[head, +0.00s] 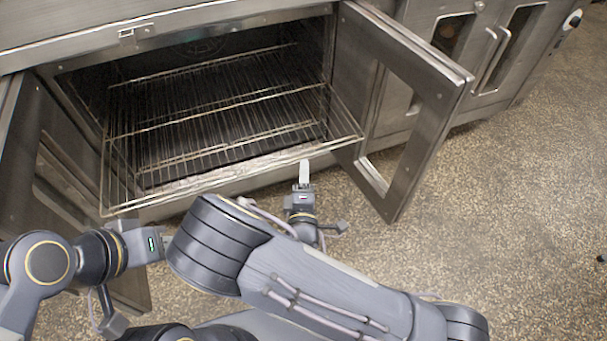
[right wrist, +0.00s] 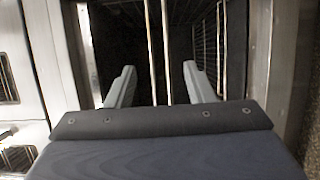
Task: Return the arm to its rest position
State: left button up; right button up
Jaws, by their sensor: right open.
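My right gripper (head: 304,172) is in front of the open oven (head: 190,183), by the front edge of its wire rack (head: 250,163), with its fingers pointing to the oven. In the right wrist view, the two pale fingers of the right gripper (right wrist: 158,85) stand wide apart. Thin metal rods show between them, with no object held. My right arm's thick links cross the lower middle of the head view. My left arm comes in at the lower left; its wrist part (head: 140,242) shows, but its fingertips are hidden.
The oven's right door (head: 415,125) stands open beside my right gripper. The left door (head: 50,160) is open too, near my left arm. A closed cabinet with handles (head: 495,55) is at the upper right.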

jog(key=s+d+r+m+g+y, duration=0.8)
jog(key=r+m+g, duration=0.35)
jog(key=m, duration=0.35)
jog(key=s+d+r+m+h, duration=0.35)
jog(key=s+d, duration=0.65)
jog(key=s, duration=0.4)
notch_tip(320, 180, up, 28)
jog(key=p, duration=2.7)
jog(key=shift+s+f+g, duration=0.25)
jog(key=shift+s+g, duration=0.15)
jog(key=shift+g, duration=0.05)
